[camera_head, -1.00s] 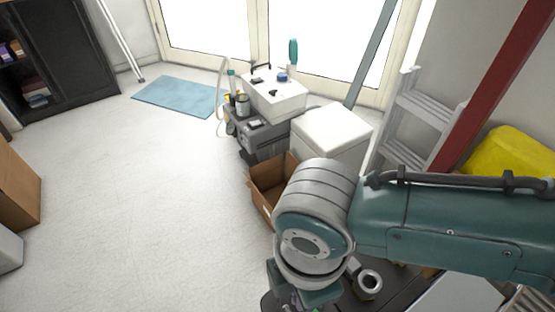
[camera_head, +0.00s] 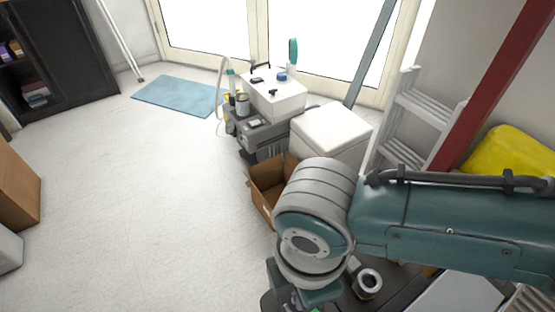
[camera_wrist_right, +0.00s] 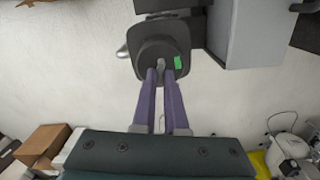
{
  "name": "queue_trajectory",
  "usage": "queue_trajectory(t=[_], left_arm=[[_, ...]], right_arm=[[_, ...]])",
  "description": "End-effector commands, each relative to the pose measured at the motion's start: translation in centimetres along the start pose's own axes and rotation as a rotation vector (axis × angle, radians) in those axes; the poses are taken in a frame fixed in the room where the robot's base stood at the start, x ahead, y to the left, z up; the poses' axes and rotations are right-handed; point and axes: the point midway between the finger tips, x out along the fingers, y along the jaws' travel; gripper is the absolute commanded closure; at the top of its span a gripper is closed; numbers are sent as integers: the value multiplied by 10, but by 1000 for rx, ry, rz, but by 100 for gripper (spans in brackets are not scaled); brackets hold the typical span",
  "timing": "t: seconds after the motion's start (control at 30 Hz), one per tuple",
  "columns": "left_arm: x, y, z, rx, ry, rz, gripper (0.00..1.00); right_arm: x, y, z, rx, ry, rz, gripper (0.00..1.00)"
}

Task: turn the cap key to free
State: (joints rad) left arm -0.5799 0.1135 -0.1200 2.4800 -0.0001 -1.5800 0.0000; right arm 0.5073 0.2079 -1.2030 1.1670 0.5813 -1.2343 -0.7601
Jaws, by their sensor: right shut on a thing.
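The cap key (camera_wrist_right: 160,64) is a small light grey tab at the middle of a dark, rounded cap (camera_wrist_right: 150,48) in the right wrist view. A bright green patch (camera_wrist_right: 178,63) sits on the cap to the right of the key. My right gripper (camera_wrist_right: 161,72) has two long purple fingers reaching up to the cap, shut on the key; their tips partly hide it. In the head view only a little of this gripper shows at the bottom edge, below my right arm, and the cap is not visible. My left gripper is in neither view.
A grey box-shaped body (camera_wrist_right: 248,40) stands right of the cap. In the head view, an open cardboard box (camera_head: 262,192), a white cabinet (camera_head: 330,130) and a grey stepladder (camera_head: 408,115) stand beyond my arm.

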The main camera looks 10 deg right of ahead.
Motion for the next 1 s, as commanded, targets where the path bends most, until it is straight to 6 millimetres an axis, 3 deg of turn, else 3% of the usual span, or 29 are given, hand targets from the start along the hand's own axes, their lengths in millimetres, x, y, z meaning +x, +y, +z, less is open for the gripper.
queue_trajectory(t=[0.2, 0.23, 0.5, 0.77, 1.0], left_arm=[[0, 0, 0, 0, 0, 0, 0], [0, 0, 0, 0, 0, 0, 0], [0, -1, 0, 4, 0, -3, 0], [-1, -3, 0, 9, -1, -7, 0], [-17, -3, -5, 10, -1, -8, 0]], right_arm=[[0, 0, 0, 0, -1, 0, 100], [0, 0, 0, 0, -1, 0, 89], [0, 0, 0, 0, 0, 0, 59], [-2, 0, 0, 0, 0, 0, 59], [-39, 1, 0, -2, 2, 3, 59]])
